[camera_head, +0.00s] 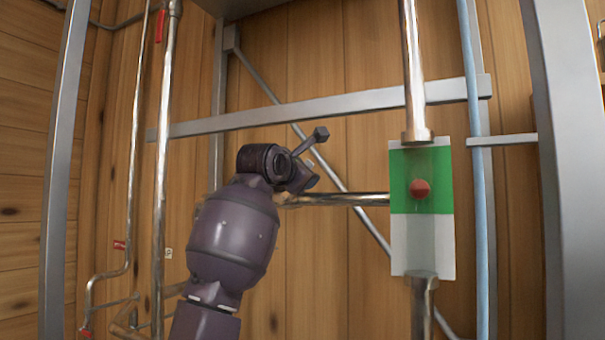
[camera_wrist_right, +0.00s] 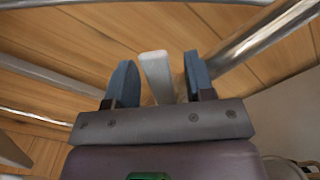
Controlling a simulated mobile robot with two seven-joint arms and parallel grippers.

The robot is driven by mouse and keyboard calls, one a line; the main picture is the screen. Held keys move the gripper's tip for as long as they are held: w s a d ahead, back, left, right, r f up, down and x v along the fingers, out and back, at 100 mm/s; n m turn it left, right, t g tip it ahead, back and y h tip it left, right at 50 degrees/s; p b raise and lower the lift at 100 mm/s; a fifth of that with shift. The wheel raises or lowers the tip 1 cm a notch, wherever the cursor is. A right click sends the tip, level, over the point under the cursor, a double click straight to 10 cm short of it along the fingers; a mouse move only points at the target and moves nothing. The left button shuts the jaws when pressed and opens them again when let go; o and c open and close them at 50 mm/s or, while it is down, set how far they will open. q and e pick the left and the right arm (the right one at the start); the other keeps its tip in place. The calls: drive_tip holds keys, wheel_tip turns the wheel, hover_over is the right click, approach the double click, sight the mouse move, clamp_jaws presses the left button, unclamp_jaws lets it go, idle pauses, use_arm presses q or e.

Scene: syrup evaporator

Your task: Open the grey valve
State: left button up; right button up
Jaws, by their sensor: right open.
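The grey valve's handle (camera_wrist_right: 157,76) shows in the right wrist view as a pale grey flat bar. It stands between the two blue fingers of my right gripper (camera_wrist_right: 158,62). The fingers are open, with a visible gap on each side of the bar. In the head view a purple arm of mine rises from the bottom, left of centre, and its dark wrist end covers the left part of a horizontal metal pipe (camera_head: 345,199). My left gripper is not in view.
A gauge panel (camera_head: 421,246), green above and white below, with a red ball (camera_head: 420,188), stands at right between vertical pipes. A blue pipe (camera_head: 480,200) runs beside it. Grey frame posts and a crossbar surround the pipework. A red handle (camera_head: 160,26) sits at upper left.

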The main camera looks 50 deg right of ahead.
clamp_jaws()
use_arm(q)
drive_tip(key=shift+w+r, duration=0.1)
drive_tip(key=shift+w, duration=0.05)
use_arm(e)
drive_tip(key=shift+f, duration=0.1)
use_arm(q)
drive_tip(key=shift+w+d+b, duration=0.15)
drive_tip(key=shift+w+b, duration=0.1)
drive_tip(key=shift+b, duration=0.25)
use_arm(e)
drive_tip(key=m, duration=0.1)
drive_tip(key=s+f+m, duration=0.1)
drive_tip(key=f+m, duration=0.1)
drive_tip(key=m, duration=0.1)
drive_tip(key=shift+s+d+f, duration=0.1)
drive_tip(key=shift+s+d, duration=0.15)
drive_tip(key=shift+s, duration=0.1)
drive_tip(key=shift+c, duration=0.2)
unclamp_jaws()
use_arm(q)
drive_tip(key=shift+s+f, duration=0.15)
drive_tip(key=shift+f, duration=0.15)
use_arm(e)
drive_tip(key=shift+o, duration=0.2)
